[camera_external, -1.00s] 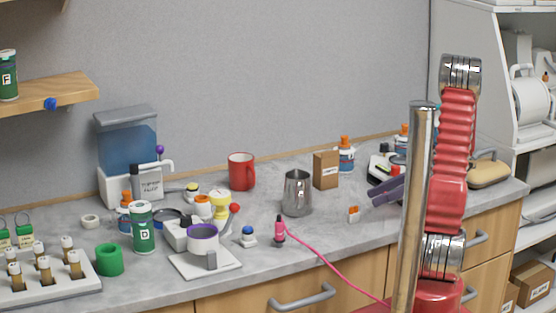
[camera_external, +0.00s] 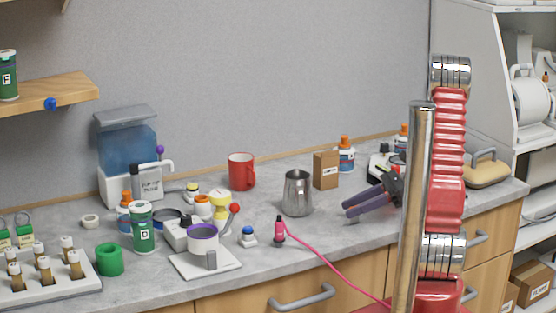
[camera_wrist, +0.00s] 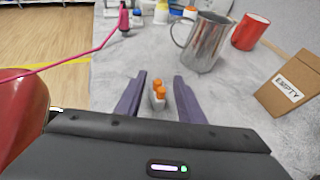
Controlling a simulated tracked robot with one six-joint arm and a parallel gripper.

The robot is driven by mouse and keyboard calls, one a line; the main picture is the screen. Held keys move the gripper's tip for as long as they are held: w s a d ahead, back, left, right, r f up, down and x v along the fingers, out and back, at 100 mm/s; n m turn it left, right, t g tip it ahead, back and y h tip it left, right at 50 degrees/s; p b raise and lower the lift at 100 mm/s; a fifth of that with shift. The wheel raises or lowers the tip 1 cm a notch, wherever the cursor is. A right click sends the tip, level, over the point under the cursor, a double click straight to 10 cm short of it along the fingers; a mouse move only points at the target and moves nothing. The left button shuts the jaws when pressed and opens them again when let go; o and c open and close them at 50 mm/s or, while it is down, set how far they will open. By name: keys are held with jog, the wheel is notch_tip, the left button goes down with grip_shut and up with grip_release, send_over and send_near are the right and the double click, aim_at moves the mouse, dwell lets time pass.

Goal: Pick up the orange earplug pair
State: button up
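The orange earplug pair (camera_wrist: 159,92) stands on the grey counter in the wrist view, two orange plugs on a small pale base. My gripper (camera_wrist: 160,82) is open, with one purple finger on each side of the pair. The pair sits between the fingers with a gap on both sides, and neither finger is seen touching it. In the external view my gripper (camera_external: 348,213) is low over the counter, and its fingers hide the pair there.
A steel pitcher (camera_wrist: 202,42) stands just beyond the fingers. A red mug (camera_wrist: 250,32) and a cardboard box (camera_wrist: 291,84) are to the right. The counter between the pitcher and the fingers is clear.

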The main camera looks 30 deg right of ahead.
aim_at(340, 223)
jog(key=shift+x, duration=2.2)
jog(key=shift+c, duration=0.5)
grip_shut()
